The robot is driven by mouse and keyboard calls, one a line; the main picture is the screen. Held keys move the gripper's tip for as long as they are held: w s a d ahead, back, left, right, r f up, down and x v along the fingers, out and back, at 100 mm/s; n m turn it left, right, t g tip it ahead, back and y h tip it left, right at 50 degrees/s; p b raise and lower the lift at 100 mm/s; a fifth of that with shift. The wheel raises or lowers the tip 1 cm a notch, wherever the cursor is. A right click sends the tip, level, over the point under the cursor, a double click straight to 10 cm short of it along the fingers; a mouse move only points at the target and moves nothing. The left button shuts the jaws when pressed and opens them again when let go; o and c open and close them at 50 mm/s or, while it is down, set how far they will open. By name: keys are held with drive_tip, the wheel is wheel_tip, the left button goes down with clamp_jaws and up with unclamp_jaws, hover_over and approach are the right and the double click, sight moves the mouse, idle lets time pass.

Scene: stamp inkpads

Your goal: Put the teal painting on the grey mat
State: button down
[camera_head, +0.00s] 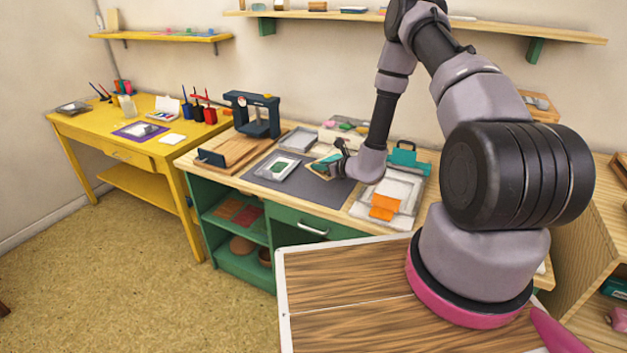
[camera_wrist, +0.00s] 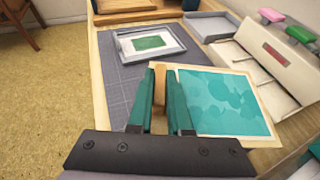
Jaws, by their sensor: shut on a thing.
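The teal painting (camera_wrist: 228,103) is a flat teal sheet with darker blotches and a cream border. My gripper (camera_wrist: 160,92) is shut on a tan wooden piece at the painting's left edge in the wrist view. In the head view my gripper (camera_head: 340,163) is low over the right part of the grey mat (camera_head: 318,186), and the painting is small and partly hidden there. The mat also shows in the wrist view (camera_wrist: 116,78). I cannot tell whether the painting touches the mat or hangs just above it.
A light-framed tray with a green picture (camera_head: 277,168) lies on the mat's left part. A pale box with coloured knobs (camera_wrist: 262,62) stands behind the painting. White trays with an orange piece (camera_head: 385,206) lie right of the mat. The mat's front strip is clear.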

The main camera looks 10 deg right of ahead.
sight(319, 189)
wheel_tip(319, 189, down, 7)
drive_tip(key=shift+a+f, duration=0.1)
drive_tip(key=shift+f, duration=0.05)
drive_tip(key=shift+f, duration=0.1)
idle(0.3)
drive_tip(key=c, duration=0.8)
unclamp_jaws()
drive_tip(key=shift+c, duration=0.2)
